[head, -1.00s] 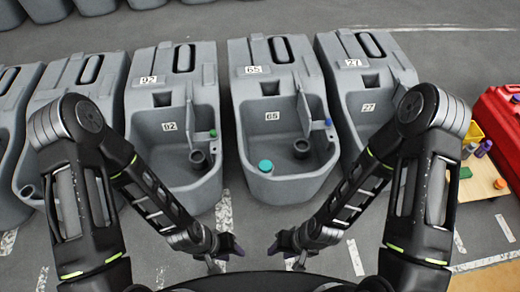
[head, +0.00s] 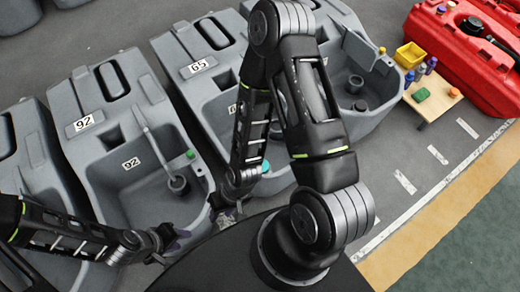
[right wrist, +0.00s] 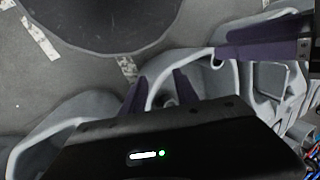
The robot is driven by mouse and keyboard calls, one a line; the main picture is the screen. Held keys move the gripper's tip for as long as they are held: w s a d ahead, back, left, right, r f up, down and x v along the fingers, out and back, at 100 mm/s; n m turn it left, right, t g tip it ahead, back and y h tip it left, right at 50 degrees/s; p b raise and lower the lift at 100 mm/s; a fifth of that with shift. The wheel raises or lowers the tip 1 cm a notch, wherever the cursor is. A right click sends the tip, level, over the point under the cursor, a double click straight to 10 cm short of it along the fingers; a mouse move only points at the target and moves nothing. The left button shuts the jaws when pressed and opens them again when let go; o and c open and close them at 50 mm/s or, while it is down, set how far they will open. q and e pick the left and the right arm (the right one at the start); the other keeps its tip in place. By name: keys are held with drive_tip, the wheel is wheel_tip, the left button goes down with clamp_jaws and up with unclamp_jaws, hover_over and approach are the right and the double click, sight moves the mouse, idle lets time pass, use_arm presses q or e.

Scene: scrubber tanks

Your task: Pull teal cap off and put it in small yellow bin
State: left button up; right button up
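The teal cap (head: 265,166) is on the front rim of the grey tank marked 65 (head: 202,66) in the head view. My right arm partly covers it. The small yellow bin (head: 408,55) stands on a low wooden table at the upper right. My right gripper (head: 228,212) is in front of the tanks, apart from the cap. In the right wrist view its two purple fingers (right wrist: 160,95) are spread with nothing held between them. My left gripper (head: 178,242) is further left, by the tank marked 92; its opening is unclear. One purple finger of it shows in the right wrist view (right wrist: 258,42).
The wooden table (head: 447,101) also bears a green block (head: 421,95) and several small bottles (head: 420,71). A red tank (head: 470,45) stands behind it. The tank marked 92 (head: 85,122) has a green cap (head: 190,153). Floor at the right is clear.

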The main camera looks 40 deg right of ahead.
drive_tip(key=shift+o, duration=0.4)
drive_tip(key=shift+o, duration=0.7)
drive_tip(key=shift+w+f, duration=0.1)
drive_tip(key=shift+f, duration=0.05)
drive_tip(key=o, duration=0.6)
drive_tip(key=w+d+f+m+b, duration=0.4)
drive_tip(key=w+f+b, duration=0.2)
drive_tip(key=b, duration=0.2)
drive_tip(key=shift+w+d+f+m+b, duration=0.15)
drive_tip(key=shift+d+f+m+b, duration=0.15)
drive_tip(key=shift+d+f+b, duration=0.1)
drive_tip(key=shift+o, duration=0.6)
drive_tip(key=w+d+f+m+b, duration=0.4)
drive_tip(key=d+b, duration=0.2)
drive_tip(key=b, duration=0.1)
drive_tip(key=shift+w, duration=0.25)
drive_tip(key=w+d+m+b, duration=0.1)
drive_tip(key=d+m+b, duration=0.2)
drive_tip(key=d+b, duration=0.1)
drive_tip(key=w+d+f+m+b, duration=0.1)
drive_tip(key=d+m+b, duration=0.2)
drive_tip(key=d, duration=0.4)
drive_tip(key=w+d+f+m+h+b, duration=0.1)
drive_tip(key=d+m+b, duration=0.3)
drive_tip(key=d+b, duration=0.1)
drive_tip(key=shift+d, duration=0.15)
drive_tip(key=shift+s+d+r, duration=0.1)
drive_tip(key=shift+r, duration=0.2)
drive_tip(key=shift+f, duration=0.15)
